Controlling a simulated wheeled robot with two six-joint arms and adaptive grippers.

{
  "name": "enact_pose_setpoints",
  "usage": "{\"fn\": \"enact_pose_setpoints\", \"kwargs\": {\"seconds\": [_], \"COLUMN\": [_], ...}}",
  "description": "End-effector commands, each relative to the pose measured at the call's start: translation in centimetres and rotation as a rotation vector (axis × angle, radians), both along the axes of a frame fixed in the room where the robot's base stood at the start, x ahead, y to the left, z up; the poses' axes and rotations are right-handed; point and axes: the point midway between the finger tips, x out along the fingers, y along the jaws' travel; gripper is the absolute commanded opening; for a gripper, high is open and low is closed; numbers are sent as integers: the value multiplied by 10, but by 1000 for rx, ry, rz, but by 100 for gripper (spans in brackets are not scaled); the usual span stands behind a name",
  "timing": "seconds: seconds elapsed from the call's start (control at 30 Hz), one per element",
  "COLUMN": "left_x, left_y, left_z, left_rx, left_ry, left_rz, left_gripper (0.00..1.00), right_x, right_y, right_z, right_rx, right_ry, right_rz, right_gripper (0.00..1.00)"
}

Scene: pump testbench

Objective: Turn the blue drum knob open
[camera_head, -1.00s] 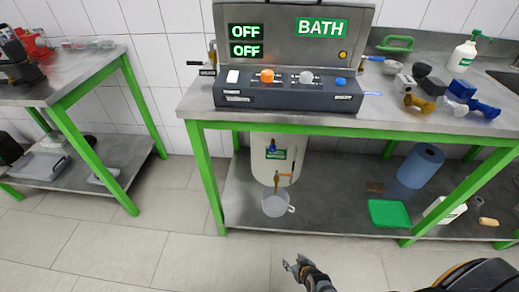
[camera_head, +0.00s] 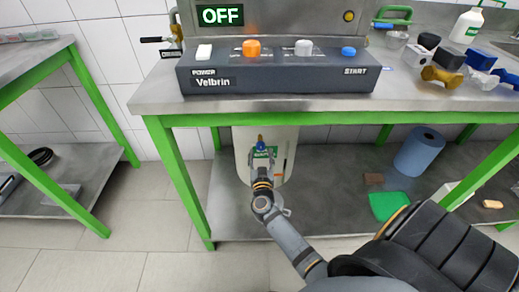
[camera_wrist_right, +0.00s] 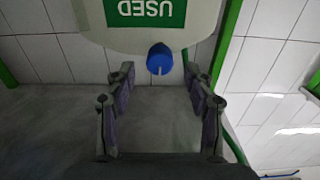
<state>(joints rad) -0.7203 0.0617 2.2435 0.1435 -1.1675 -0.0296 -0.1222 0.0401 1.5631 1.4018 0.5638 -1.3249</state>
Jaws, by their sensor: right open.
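The pale drum (camera_head: 244,165) stands on the lower shelf under the bench, with a green label that reads "USED" in the right wrist view. Its blue knob (camera_head: 260,142) is small in the head view, just above my right gripper (camera_head: 264,158). In the right wrist view the blue knob (camera_wrist_right: 160,58) lies centred between the spread fingers of my right gripper (camera_wrist_right: 160,76), a little beyond the tips. The fingers look apart from it, open and empty. My left gripper is not in view.
The bench top (camera_head: 150,95) with its green frame runs above the drum and carries a control panel (camera_head: 270,80). A blue paper roll (camera_head: 419,152) and a green tray (camera_head: 388,205) are on the lower shelf to the right.

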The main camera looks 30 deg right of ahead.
Motion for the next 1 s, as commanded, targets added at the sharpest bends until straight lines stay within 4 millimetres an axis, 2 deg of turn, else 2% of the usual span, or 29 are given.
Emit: {"fn": "enact_pose_setpoints", "kwargs": {"seconds": [0.03,0.1,0.23,0.6,1.0], "left_x": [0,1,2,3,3], "left_y": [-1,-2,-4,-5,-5], "left_z": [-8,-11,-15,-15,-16], "left_rx": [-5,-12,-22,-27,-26], "left_ry": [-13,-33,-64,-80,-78], "left_rz": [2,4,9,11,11], "left_gripper": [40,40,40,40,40], "right_x": [9,20,34,39,39], "right_y": [-5,-12,-20,-24,-24], "right_z": [-3,-2,-2,-1,-1], "right_rx": [-2,-2,-1,1,1], "right_ry": [-2,-2,-2,1,1], "right_rz": [1,0,0,0,0], "right_gripper": [54,54,54,53,0]}}
